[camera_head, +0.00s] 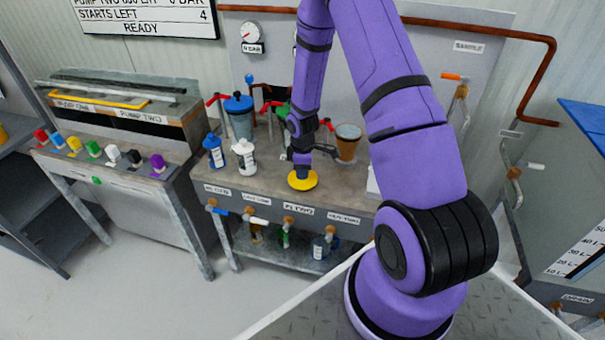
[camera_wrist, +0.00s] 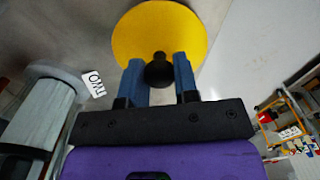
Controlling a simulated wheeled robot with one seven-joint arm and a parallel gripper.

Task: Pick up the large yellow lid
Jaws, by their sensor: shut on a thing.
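The large yellow lid (camera_head: 303,181) is a round yellow disc with a dark knob, low over the front part of the grey workbench. In the wrist view the yellow disc (camera_wrist: 160,32) lies just beyond my fingertips. My gripper (camera_wrist: 160,75) has its two blue fingers on either side of the black knob (camera_wrist: 160,70), shut on it. In the head view my gripper (camera_head: 302,168) points down onto the lid from above. I cannot tell whether the lid touches the bench top.
Red-handled valves stand behind. Valves line the front edge. A panel with coloured knobs (camera_head: 95,149) is at left.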

